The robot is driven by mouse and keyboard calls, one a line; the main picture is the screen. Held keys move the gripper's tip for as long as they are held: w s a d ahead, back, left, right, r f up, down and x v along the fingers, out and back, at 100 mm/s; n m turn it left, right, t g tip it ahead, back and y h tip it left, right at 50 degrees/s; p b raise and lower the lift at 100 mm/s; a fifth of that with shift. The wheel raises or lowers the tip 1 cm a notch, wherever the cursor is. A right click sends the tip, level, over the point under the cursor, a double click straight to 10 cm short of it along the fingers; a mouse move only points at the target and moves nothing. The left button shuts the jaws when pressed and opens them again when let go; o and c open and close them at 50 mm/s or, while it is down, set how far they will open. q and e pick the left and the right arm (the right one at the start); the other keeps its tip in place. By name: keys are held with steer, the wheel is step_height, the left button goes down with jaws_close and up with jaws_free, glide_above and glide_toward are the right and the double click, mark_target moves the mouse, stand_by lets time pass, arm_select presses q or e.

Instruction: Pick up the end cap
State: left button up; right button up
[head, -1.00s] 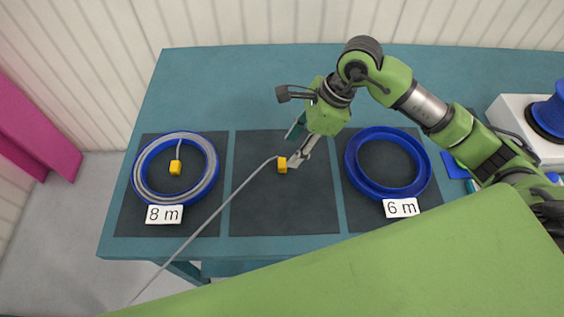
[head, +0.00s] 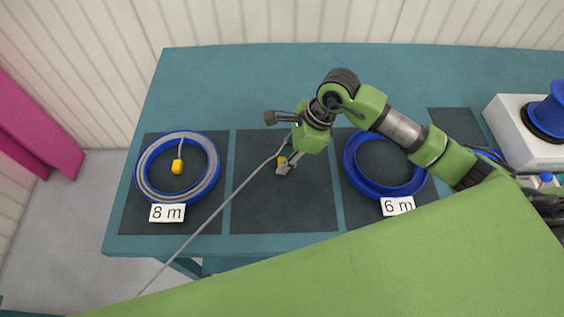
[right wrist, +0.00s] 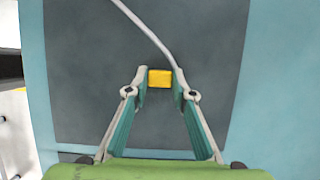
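The yellow end cap (head: 282,161) is on the end of a grey cable (head: 226,205), over the middle dark mat (head: 255,215). My right gripper (head: 287,167) is at the cap in the head view and partly hides it. In the right wrist view the end cap (right wrist: 159,78) sits between the two fingertips of my right gripper (right wrist: 160,76). The right fingertip covers where the cable meets the cap. My left gripper is not in view.
A blue reel (head: 211,183) with grey cable and another yellow cap (head: 177,167) lies left, by an "8 m" label (head: 167,213). An empty blue reel (head: 352,172) lies right, by a "6 m" label (head: 397,206). A white box (head: 511,130) stands far right. The table's back (head: 240,85) is clear.

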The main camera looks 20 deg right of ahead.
steer(key=shift+r, duration=0.1)
steer(key=shift+r, duration=0.2)
step_height(320, 180, up, 2)
steer(key=shift+w+r+b, duration=0.1)
steer(key=shift+r+b, duration=0.05)
steer(key=shift+b, duration=0.65)
steer(key=s+a+r+b, duration=0.2)
steer(key=s+a+r, duration=0.6)
steer(key=s+r, duration=0.2)
steer(key=shift+s+a, duration=0.35)
steer(key=shift+s, duration=0.25)
steer(key=shift+c, duration=0.4)
